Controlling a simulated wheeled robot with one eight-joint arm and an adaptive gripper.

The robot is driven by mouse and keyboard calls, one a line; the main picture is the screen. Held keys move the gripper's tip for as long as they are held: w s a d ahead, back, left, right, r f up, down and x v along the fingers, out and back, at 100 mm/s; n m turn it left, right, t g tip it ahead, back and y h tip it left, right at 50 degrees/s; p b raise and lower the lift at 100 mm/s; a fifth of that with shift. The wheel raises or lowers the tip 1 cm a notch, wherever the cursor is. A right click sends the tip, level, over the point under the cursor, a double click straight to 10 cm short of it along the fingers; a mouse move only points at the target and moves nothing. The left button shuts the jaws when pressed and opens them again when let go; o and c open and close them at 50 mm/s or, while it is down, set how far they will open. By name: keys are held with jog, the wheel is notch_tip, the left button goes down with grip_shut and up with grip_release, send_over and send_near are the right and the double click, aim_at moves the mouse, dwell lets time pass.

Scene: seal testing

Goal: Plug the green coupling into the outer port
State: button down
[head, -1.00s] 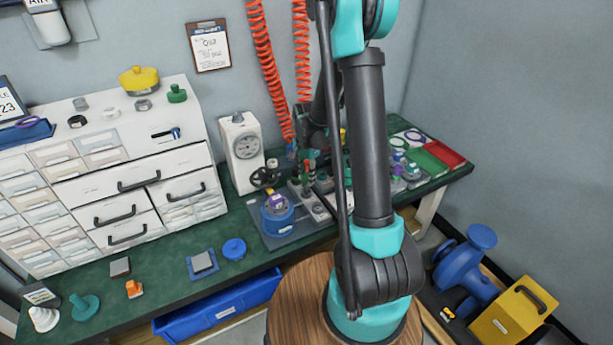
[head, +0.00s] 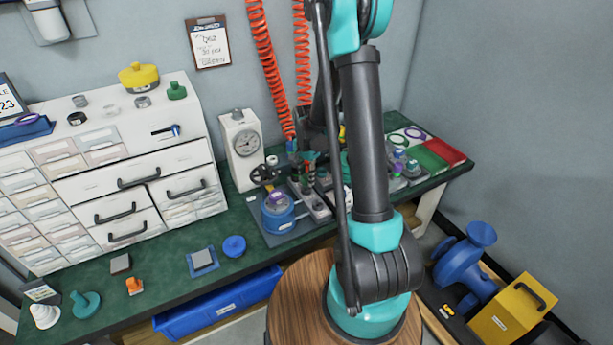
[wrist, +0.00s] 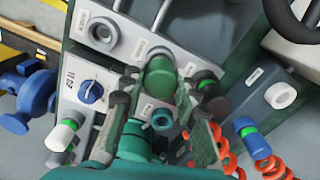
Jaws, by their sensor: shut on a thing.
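The green coupling (wrist: 158,76) is between my fingertips in the wrist view. My gripper (wrist: 162,88) is shut on it, with a dark finger on each side. The coupling is over the pale port panel (wrist: 125,62); whether it touches or enters a port there is hidden. A round grey port (wrist: 102,32) with a dark opening is free at the upper left of the panel. A small teal ring-shaped part (wrist: 162,119) shows between the fingers, nearer my wrist. In the head view my arm hides most of the panel and coupling.
A blue knob (wrist: 90,91) is on the panel's left. A white-and-green fitting (wrist: 62,133) and a blue-and-green fitting (wrist: 246,130) stand nearby. Orange coiled hose (wrist: 272,165) is at lower right. In the head view a gauge box (head: 242,150) and blue pot (head: 278,212) stand close.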

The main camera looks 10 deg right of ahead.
jog(key=shift+f, duration=0.35)
jog(key=c, duration=1.1)
grip_release()
jog(key=shift+o, duration=0.2)
notch_tip(320, 180, up, 12)
jog(key=shift+s, duration=0.1)
jog(key=s+d+n+t, duration=0.2)
jog(key=s+n, duration=0.3)
jog(key=s, duration=0.6)
jog(key=s+d+n+t, duration=0.2)
jog(key=s+n, duration=0.4)
jog(key=s, duration=0.5)
jog(key=shift+f, duration=0.25)
